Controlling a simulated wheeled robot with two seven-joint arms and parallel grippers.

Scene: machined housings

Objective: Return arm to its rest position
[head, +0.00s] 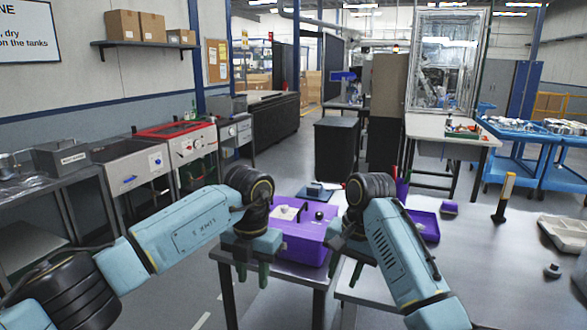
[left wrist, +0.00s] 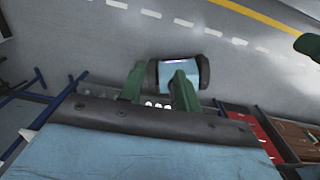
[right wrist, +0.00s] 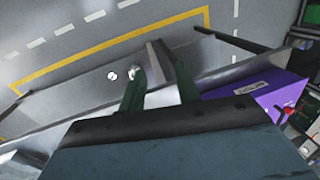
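My left gripper (head: 252,272) hangs fingers-down just left of the purple box at the front edge of the metal table. In the left wrist view its two green fingers (left wrist: 158,85) stand apart with nothing gripped between them, above the grey floor. My right gripper (head: 345,266) hangs fingers-down just right of the purple box. In the right wrist view its green fingers (right wrist: 160,88) are also apart and empty, near a table edge. Both arms are bent, with forearms reaching inward from either side.
The purple box (head: 303,240) stands between the grippers, close to both. Sinks (head: 134,172) line the left wall. The floor at front left is clear.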

